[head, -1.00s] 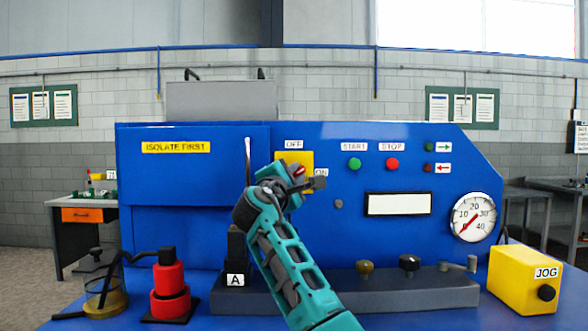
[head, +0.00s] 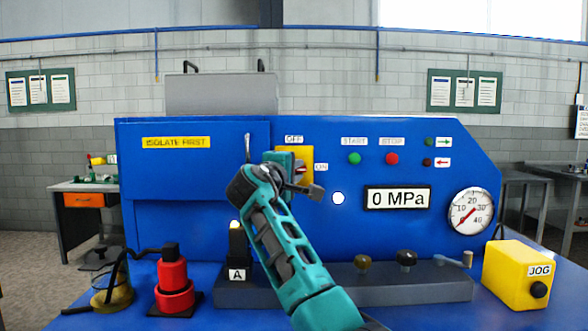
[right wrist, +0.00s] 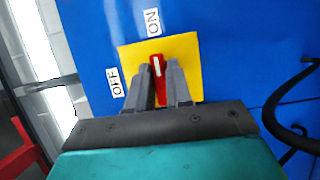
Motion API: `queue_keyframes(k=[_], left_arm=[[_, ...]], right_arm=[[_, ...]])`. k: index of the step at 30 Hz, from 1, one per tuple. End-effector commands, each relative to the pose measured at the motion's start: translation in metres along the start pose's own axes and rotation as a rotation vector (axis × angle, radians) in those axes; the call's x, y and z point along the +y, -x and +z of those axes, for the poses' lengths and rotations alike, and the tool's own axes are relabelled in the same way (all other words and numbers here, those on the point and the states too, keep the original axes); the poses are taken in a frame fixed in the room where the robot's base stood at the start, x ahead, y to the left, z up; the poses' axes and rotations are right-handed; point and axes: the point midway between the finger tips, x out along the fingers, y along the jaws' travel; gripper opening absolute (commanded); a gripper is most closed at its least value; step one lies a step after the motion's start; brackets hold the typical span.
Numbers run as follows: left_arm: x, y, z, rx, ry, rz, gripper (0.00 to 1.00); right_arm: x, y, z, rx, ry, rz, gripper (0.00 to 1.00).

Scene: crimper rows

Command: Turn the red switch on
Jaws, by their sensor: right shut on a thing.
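The red switch (right wrist: 157,68) sits on a yellow plate (right wrist: 190,58) on the blue panel. In the right wrist view its handle, with a white mark, points toward the ON label (right wrist: 152,21); the OFF label (right wrist: 114,81) is to the left. My right gripper (right wrist: 162,80) is shut on the switch, one finger on each side of it. In the head view my right gripper (head: 299,172) covers most of the switch, and the yellow plate (head: 307,155) shows behind it. My left gripper is not in view.
The display (head: 398,198) reads 0 MPa and a round white lamp (head: 338,198) is lit. Green START (head: 355,158) and red STOP (head: 391,158) buttons are right of the switch. A grey bar with knobs (head: 420,286) and a yellow JOG box (head: 515,272) stand in front.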

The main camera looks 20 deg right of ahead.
Motion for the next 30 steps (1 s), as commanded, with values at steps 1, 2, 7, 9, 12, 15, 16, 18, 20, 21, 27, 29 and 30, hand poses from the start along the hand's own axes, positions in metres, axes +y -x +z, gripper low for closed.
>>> queue_keyframes(k=[1, 2, 7, 9, 12, 15, 16, 18, 20, 21, 27, 29, 30], left_arm=[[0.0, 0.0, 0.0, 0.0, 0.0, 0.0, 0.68], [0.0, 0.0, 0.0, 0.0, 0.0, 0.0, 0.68], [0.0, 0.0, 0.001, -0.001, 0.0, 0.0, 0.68], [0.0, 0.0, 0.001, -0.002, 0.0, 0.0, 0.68], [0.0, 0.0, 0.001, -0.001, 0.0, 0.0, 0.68], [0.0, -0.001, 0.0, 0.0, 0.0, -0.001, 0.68], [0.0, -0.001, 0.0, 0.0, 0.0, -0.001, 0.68], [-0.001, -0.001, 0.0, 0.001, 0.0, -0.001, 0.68], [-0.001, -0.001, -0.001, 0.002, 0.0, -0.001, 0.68], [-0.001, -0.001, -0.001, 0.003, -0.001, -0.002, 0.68], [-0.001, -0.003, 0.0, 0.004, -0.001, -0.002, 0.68], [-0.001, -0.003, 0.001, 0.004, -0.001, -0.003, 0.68], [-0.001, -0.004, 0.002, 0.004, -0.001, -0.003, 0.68]], right_arm=[[0.0, 0.0, 0.0, 0.001, -0.003, -0.001, 0.0], [0.0, 0.0, 0.0, 0.001, -0.004, -0.001, 0.0], [0.0, 0.0, 0.0, 0.001, -0.003, -0.001, 0.0], [0.0, 0.0, 0.0, 0.001, -0.003, -0.001, 0.0], [0.0, 0.0, 0.0, 0.001, -0.003, -0.001, 0.26], [0.0, 0.0, 0.0, 0.0, -0.003, 0.0, 0.36], [0.0, 0.0, 0.0, 0.0, -0.003, 0.0, 0.39], [0.0, 0.0, 0.0, 0.0, -0.002, 0.0, 0.4], [0.0, 0.0, 0.0, 0.0, -0.002, 0.0, 0.4], [0.0, 0.0, 0.0, 0.0, -0.002, 0.0, 0.4], [0.0, 0.006, 0.0, 0.001, -0.003, 0.0, 0.4], [-0.001, 0.011, -0.001, 0.002, -0.004, 0.001, 0.4], [-0.002, 0.017, -0.001, 0.003, -0.003, 0.0, 0.4]])
